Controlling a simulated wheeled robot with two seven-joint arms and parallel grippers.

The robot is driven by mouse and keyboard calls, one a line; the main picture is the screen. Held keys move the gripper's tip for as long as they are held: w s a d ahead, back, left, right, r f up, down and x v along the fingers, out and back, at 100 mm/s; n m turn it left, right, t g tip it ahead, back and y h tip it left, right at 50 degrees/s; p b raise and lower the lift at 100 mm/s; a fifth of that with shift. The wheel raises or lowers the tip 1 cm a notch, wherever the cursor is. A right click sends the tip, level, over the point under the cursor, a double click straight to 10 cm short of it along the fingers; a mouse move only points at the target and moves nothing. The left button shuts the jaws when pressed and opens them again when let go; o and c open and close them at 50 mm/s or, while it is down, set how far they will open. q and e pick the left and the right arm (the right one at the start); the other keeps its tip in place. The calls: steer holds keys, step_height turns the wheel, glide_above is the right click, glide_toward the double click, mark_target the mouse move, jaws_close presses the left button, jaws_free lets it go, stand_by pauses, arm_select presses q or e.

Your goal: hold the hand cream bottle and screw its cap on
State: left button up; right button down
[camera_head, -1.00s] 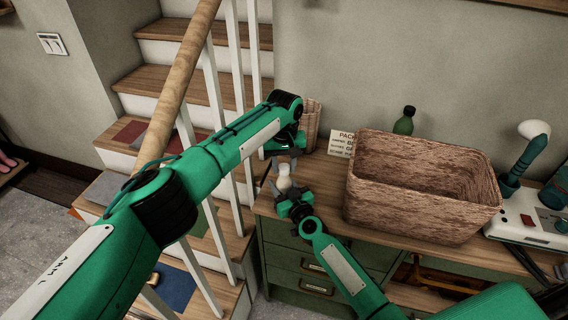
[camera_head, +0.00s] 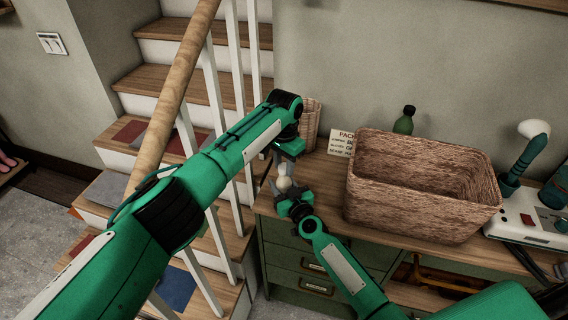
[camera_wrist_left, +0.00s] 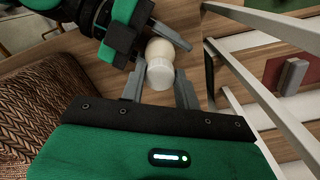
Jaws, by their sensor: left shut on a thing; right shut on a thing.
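The cream-coloured hand cream bottle (camera_head: 284,183) is upright above the bench's left end. In the left wrist view its pale body (camera_wrist_left: 158,49) lies beyond the white ribbed cap (camera_wrist_left: 160,74). My right gripper (camera_head: 287,188) is shut on the bottle from below and in front. My left gripper (camera_head: 283,165) reaches down from above, shut on the cap, which sits between its two grey fingers in the left wrist view (camera_wrist_left: 160,88). The cap is in line with the bottle and appears to touch it; the seam and thread are hidden.
A large woven basket (camera_head: 420,215) stands right of the grippers on the wooden bench. A small wicker holder (camera_head: 311,125), a packing card (camera_head: 342,142) and a green bottle (camera_head: 404,121) are behind. A white device (camera_head: 530,222) is at far right. Stair railings (camera_head: 215,90) are close on the left.

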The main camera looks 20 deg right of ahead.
arm_select(q)
steer(key=shift+m, duration=0.9)
steer(key=o, duration=1.1)
steer(key=shift+c, duration=0.2)
steer(key=shift+r, duration=2.3)
steer(key=shift+c, duration=0.2)
steer(key=shift+r+n, duration=0.6)
steer(key=shift+n, duration=0.6)
step_height(320, 180, up, 2)
steer(key=n, duration=0.4)
steer(key=shift+r+n, duration=0.1)
steer(key=shift+n, duration=0.2)
